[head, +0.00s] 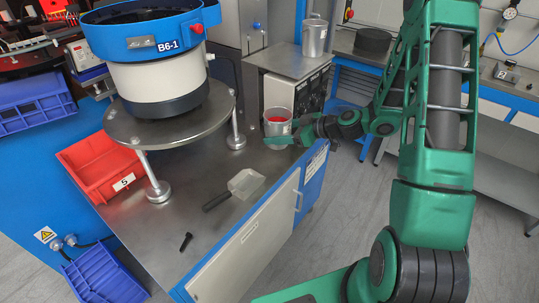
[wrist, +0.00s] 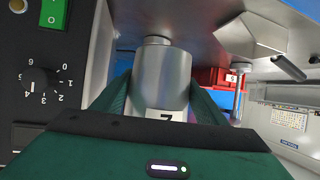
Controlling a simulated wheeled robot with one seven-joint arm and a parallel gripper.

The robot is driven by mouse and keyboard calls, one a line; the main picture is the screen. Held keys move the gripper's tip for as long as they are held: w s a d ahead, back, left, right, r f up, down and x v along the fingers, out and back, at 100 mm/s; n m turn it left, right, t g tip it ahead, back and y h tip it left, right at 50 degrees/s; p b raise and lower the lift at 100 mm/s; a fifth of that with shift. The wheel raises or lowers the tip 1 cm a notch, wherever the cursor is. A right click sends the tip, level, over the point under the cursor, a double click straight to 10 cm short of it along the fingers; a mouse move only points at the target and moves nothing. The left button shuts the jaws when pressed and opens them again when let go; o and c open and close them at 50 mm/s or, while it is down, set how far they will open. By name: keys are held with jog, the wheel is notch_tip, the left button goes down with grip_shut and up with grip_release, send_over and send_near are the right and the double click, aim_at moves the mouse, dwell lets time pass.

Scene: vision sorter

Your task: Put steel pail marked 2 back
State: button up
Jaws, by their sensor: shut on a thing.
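A steel pail (head: 277,126) with red contents is at the far right corner of the steel bench top (head: 226,170), beside the control cabinet. My gripper (head: 290,137) reaches it from the right and is shut on it. In the wrist view, which looks upside down, the pail (wrist: 161,75) sits between my two green fingers, and its white label shows an inverted mark that looks like a 2. The pail looks upright; I cannot tell whether its base touches the bench. Another steel pail (head: 314,40) stands on the cabinet top (head: 288,63); no mark is readable on it.
The B6-1 bowl feeder (head: 155,80) stands on a round plate with legs. The cabinet's dial panel (wrist: 45,85) is close beside my gripper.

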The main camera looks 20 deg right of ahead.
jog(key=f, duration=0.1)
jog(key=a+f, duration=0.1)
jog(key=f, duration=0.2)
jog(key=shift+a+f, duration=0.35)
jog(key=shift+f, duration=1.95)
jog(key=o, duration=1.8)
